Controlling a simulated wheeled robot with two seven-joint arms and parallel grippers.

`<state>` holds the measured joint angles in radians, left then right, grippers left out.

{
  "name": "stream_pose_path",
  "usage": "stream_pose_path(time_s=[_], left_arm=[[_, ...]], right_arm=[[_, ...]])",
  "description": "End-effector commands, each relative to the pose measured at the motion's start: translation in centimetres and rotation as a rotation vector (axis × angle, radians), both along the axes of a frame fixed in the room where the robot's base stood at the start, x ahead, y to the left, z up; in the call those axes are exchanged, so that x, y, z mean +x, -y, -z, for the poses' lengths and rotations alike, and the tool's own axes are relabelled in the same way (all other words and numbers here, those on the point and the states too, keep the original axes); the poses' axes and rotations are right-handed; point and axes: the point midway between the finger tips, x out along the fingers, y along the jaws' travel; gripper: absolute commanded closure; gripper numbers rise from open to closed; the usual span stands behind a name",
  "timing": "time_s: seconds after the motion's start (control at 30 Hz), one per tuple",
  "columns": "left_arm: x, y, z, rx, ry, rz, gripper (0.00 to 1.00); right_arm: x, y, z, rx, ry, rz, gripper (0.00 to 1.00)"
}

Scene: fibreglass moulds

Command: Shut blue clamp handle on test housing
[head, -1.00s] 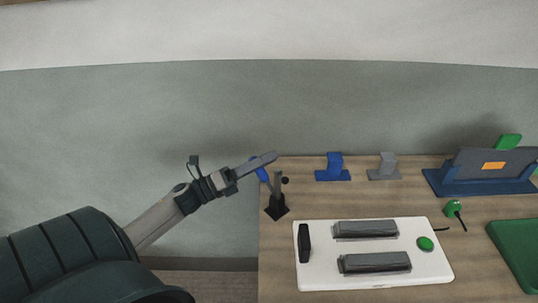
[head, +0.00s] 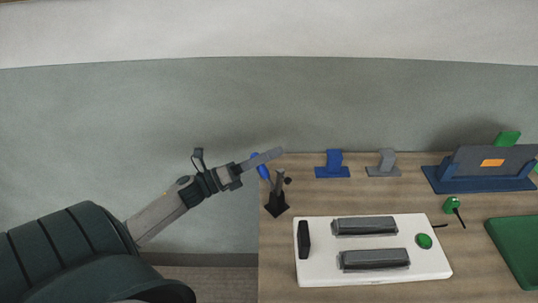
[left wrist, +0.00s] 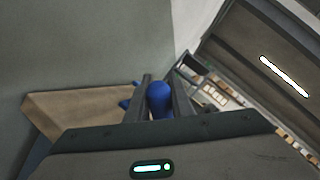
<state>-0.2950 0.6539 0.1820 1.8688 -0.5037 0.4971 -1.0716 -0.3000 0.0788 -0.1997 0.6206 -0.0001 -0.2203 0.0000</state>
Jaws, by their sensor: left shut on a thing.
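The blue clamp handle (head: 262,172) rises upright, tilted a little left, from a dark clamp (head: 277,205) at the bench's left edge. The white test housing (head: 432,262) lies just right of the clamp, with two dark grey blocks and a green button on top. My left gripper (head: 268,158) reaches in from the left and is shut on the handle. In the left wrist view the rounded blue handle end (left wrist: 160,100) sits between its two fingers. The fingers hide part of the handle in the head view. My right gripper is not in view.
A blue stand (head: 333,165) and a grey stand (head: 383,165) are at the bench's back edge. A dark blue fixture (head: 480,184) holds a grey panel at the back right. A small green item (head: 452,205) and a green tray (head: 515,250) are at the right.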

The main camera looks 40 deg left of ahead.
Motion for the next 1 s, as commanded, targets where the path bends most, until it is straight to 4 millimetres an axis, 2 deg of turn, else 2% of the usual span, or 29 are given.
stream_pose_path(time_s=[0.2,0.33,0.73,0.77,0.83,1.0], left_arm=[[-0.4,1.9,-1.8,0.236,0.042,0.004,1.00],[-0.6,2.9,-2.3,0.356,0.060,0.003,1.00],[-0.6,3.4,-2.1,0.416,0.071,0.001,1.00],[-0.6,3.4,-2.1,0.415,0.072,0.001,0.77],[-0.6,3.4,-2.1,0.415,0.073,0.001,0.61],[-0.6,3.4,-2.2,0.414,0.072,0.001,0.61]], right_arm=[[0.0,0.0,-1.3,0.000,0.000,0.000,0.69],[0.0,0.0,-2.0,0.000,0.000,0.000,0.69],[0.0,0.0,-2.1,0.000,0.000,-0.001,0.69],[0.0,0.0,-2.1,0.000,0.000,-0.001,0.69],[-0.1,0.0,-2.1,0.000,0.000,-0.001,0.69],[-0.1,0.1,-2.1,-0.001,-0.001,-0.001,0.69]])
